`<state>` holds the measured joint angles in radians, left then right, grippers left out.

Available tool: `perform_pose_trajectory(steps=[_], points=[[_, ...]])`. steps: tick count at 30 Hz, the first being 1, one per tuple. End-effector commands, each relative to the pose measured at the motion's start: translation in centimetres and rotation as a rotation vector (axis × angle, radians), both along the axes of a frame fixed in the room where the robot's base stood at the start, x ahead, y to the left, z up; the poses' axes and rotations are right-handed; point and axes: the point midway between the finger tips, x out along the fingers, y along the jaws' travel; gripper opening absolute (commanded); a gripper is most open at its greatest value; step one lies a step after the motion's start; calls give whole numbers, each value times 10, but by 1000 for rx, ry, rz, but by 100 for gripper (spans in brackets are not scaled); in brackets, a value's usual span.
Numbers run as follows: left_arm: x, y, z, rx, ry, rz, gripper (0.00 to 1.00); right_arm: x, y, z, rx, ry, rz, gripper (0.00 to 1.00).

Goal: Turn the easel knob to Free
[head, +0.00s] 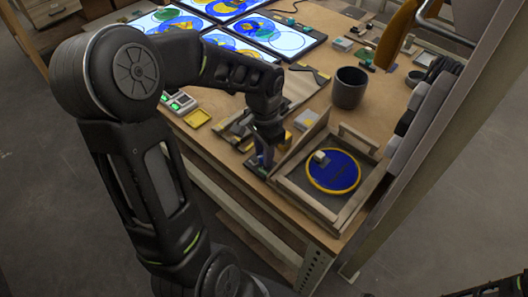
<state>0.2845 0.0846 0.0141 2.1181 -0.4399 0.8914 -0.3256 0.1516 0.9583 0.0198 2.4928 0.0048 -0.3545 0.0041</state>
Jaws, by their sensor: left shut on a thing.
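The easel (288,191) is a low wooden frame at the table's front right corner, holding a round blue glass piece (334,172) with a yellow rim and a small pale block on it. My left gripper (262,160) points down at the easel's left side. It is shut on the easel knob there, which the fingers mostly hide. I cannot read the knob's setting or any Free mark. My right gripper is out of view; only a dark part of my right arm shows at the lower right corner.
A dark cup (349,88) stands behind the easel. A yellow tray (197,118) and small tools lie to the left. Lit panels (270,35) with coloured circles lie at the back. A grey post rises close to the easel's right.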

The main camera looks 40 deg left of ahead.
Motion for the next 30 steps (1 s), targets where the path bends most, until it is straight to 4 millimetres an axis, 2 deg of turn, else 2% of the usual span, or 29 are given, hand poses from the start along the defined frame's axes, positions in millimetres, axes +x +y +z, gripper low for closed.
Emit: perform_pose_trajectory(steps=[5,6,14,23,26,30], points=[[1,0,1,1,-3,-2,0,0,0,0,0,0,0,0],[1,0,1,1,-3,-2,27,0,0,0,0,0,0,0],[0,0,0,1,-1,0,48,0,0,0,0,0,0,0],[0,0,2,1,-1,0,48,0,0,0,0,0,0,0],[1,0,9,2,-4,1,48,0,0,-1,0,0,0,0],[1,0,28,1,-6,1,48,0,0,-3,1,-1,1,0]])
